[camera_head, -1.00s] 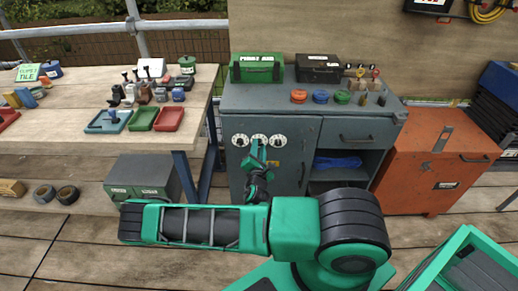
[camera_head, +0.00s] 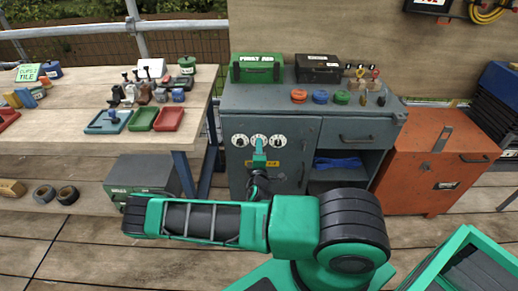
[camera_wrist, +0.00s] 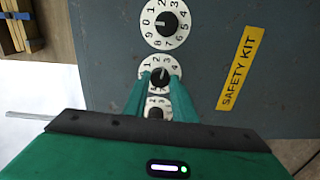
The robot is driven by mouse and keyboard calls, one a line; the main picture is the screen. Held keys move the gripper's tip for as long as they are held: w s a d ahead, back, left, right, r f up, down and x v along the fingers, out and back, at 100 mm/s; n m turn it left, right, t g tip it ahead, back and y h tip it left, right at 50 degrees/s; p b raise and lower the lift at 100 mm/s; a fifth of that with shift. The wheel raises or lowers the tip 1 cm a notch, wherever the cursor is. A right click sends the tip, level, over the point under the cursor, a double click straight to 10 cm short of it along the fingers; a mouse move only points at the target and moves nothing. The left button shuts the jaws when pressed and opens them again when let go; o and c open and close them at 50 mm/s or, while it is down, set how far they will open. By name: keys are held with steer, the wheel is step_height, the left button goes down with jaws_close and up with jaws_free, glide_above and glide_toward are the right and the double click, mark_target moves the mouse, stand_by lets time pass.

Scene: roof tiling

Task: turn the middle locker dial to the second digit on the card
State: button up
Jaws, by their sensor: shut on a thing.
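The grey locker has a row of three white dials with dark knobs. The middle dial (camera_head: 259,138) lies between the left dial (camera_head: 240,140) and the right dial (camera_head: 278,141). My gripper (camera_wrist: 159,78) is shut on the middle dial's dark knob; the fingers stand on either side of it and hide part of the dial face. The middle dial (camera_wrist: 148,70) shows digits 1 to 4 along its top side in the wrist view. Another dial (camera_wrist: 165,20) is clear above it; the third (camera_wrist: 157,101) is partly covered by the fingers. I cannot make out a digit card.
A yellow SAFETY KIT label (camera_wrist: 240,68) is on the locker face near the dials. A green first aid box (camera_head: 257,68) and a dark case (camera_head: 318,68) stand on the locker top. An orange cabinet (camera_head: 430,170) stands to the right, a workbench (camera_head: 90,90) to the left.

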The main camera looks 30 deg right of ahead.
steer(key=shift+s+d+f+m, duration=0.15)
steer(key=shift+m, duration=0.35)
steer(key=o, duration=1)
steer(key=shift+o, duration=0.2)
steer(key=v, duration=1)
steer(key=shift+s+a, duration=0.2)
steer(key=shift+a, duration=0.05)
